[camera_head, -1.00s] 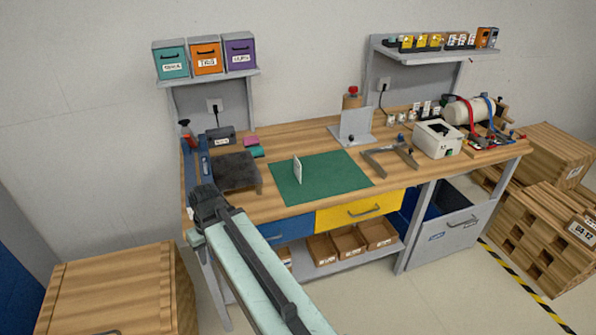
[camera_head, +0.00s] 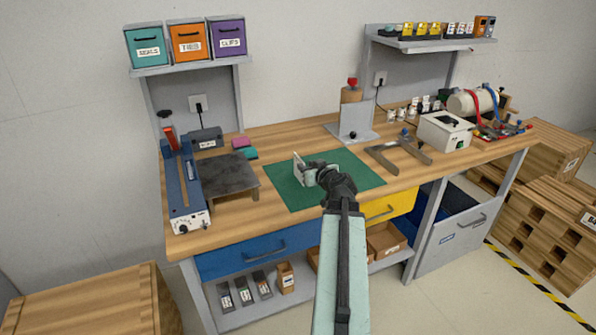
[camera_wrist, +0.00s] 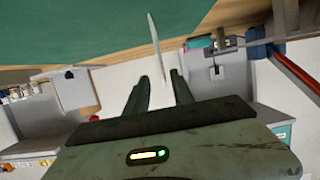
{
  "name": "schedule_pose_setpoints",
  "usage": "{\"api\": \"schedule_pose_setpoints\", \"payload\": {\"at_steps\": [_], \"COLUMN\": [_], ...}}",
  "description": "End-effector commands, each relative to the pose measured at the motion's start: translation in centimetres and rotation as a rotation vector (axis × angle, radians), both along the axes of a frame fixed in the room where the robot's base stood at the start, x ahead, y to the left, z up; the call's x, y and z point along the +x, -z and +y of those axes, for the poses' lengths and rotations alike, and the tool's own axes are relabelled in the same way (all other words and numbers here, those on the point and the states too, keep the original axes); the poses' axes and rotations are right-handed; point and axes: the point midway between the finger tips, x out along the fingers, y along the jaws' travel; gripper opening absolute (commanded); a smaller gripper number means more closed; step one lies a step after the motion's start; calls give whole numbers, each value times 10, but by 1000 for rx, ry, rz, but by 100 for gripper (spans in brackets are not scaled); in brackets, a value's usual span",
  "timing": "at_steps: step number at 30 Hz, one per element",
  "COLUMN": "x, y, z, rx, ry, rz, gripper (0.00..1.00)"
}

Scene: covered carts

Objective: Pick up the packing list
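The packing list (camera_head: 300,167) is a thin white card standing upright on the green mat (camera_head: 290,195) on the workbench. My gripper (camera_head: 318,170) is just to its right in the head view and partly covers it. In the wrist view, which looks upside down, the card (camera_wrist: 154,45) shows nearly edge-on. Its free end lines up with the gap between the fingertips of my gripper (camera_wrist: 159,80). The two fingers are apart with space on both sides of the card. I see no contact, and cannot tell how deep the card is between them.
A grey metal plate (camera_head: 225,175) and a blue device (camera_head: 184,190) are left of the mat. A grey stand with a red knob (camera_head: 351,125) is behind it. A grey frame (camera_head: 400,152) and a white box (camera_head: 445,132) are to the right. The front of the mat is clear.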

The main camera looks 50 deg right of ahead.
Motion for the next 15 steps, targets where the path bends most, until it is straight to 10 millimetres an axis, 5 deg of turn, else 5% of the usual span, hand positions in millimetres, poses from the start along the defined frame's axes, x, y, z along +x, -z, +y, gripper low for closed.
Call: {"api": "schedule_pose_setpoints", "payload": {"at_steps": [8,15], "x": [19,56], "y": [8,21], "z": [-7,-19], "rx": [1,1], "ry": [-2,-2], "rz": [1,1], "gripper": [29,29]}}
